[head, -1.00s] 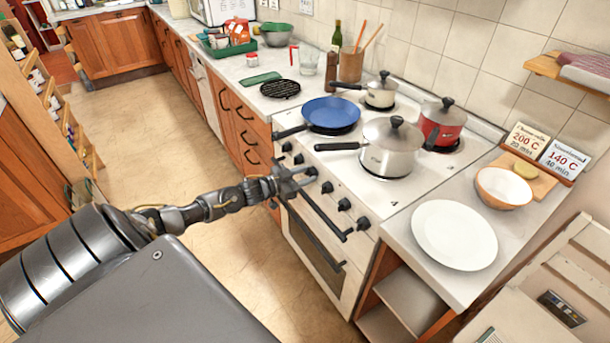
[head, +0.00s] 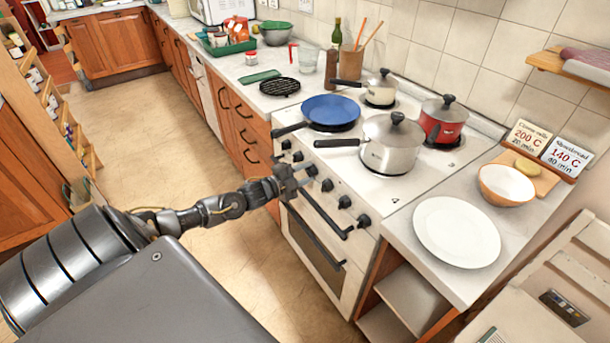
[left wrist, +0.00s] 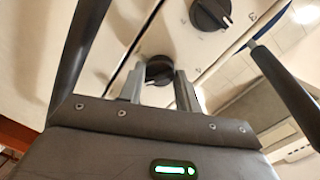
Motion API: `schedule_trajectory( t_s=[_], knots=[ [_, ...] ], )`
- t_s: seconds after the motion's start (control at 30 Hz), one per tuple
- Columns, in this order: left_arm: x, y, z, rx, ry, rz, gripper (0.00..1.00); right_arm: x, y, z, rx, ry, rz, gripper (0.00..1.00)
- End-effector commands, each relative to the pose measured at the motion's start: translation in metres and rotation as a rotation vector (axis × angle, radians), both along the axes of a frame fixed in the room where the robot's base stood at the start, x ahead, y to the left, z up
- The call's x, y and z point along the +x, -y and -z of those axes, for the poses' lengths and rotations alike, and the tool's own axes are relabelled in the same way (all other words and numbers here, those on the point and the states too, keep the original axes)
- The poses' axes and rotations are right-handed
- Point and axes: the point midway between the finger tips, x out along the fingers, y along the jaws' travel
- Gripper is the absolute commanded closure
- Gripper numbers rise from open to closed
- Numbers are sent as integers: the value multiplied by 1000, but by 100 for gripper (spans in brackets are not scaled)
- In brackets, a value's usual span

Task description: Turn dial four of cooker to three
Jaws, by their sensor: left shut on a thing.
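The cooker (head: 295,240) stands right of centre in the head view, with a row of several black dials along its front. My left gripper (head: 306,176) reaches this row from the left and is shut on one dial in its left-middle part. In the left wrist view, the gripped dial (left wrist: 159,66) shows between the two fingers, which partly cover it. A neighbouring dial (left wrist: 210,12) with a white pointer line is free above right. The gripped dial's pointer and marks are not readable. My right gripper is not in view.
A blue frying pan (head: 331,110), a steel pot (head: 389,150), a red pot (head: 443,124) and a smaller cream pot (head: 380,90) stand on the hob. The oven handle (head: 316,239) runs below the dials. A white plate (head: 456,231) lies on the right counter. The floor is clear.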

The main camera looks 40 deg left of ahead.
Motion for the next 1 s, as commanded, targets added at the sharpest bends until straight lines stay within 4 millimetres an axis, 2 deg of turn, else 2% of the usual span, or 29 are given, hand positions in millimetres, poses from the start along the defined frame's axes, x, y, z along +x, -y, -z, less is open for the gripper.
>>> schedule_trajectory(
  t_s=[0.7,1.0],
  knots=[
    [0,1,3,646,196,-1,89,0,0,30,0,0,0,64],
    [0,1,3,851,256,0,89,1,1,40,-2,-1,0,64]
  ],
)
